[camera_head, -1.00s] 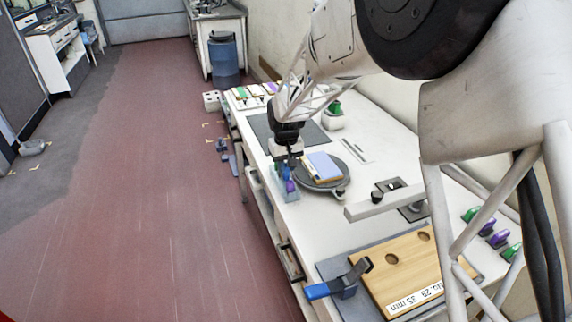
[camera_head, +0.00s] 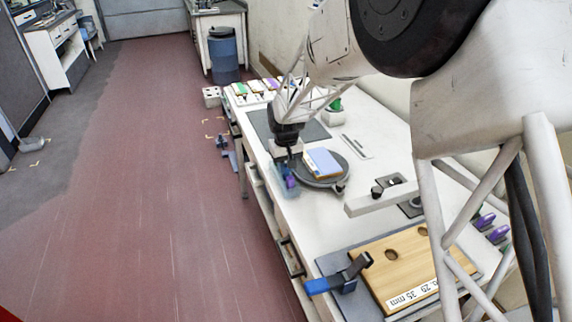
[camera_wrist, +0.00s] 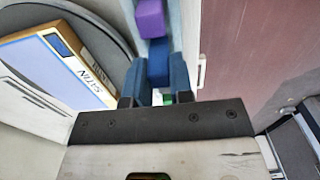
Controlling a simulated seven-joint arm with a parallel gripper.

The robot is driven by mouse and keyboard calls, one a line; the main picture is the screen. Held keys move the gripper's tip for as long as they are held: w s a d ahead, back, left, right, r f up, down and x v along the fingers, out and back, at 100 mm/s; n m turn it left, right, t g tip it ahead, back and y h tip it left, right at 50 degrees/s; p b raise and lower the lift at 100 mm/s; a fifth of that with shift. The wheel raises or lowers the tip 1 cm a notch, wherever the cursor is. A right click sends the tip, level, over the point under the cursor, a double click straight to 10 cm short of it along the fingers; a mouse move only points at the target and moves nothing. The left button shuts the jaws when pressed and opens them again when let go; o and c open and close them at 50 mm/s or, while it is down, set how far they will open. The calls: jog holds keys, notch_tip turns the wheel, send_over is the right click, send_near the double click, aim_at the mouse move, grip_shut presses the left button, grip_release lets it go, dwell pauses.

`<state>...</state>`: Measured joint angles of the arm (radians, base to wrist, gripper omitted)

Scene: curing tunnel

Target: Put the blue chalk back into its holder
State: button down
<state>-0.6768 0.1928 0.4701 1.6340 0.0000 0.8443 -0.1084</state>
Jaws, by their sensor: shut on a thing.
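My gripper (camera_head: 284,160) is at the left edge of the white bench, just over the pale blue holder (camera_head: 289,192). In the wrist view the gripper (camera_wrist: 156,95) is shut on the blue chalk (camera_wrist: 157,62), a dark blue block between its fingers. The purple chalk (camera_wrist: 150,18) stands in line just beyond it, and it also shows in the head view (camera_head: 290,182). A bit of green (camera_wrist: 168,99) shows low between the fingers. The fingers hide the chalk's lower end, so I cannot tell how deep it sits in the holder.
A round grey turntable (camera_head: 338,182) with a blue and tan box (camera_head: 325,163) stands close to the right of the holder. A wooden board (camera_head: 385,262) with a blue-handled clamp (camera_head: 325,285) lies nearer. Open floor (camera_head: 150,200) lies left of the bench.

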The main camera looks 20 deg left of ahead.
jog(key=c, duration=0.9)
grip_release()
jog(key=shift+r, duration=0.1)
jog(key=shift+r, duration=3.35)
jog(key=shift+d+r, duration=0.1)
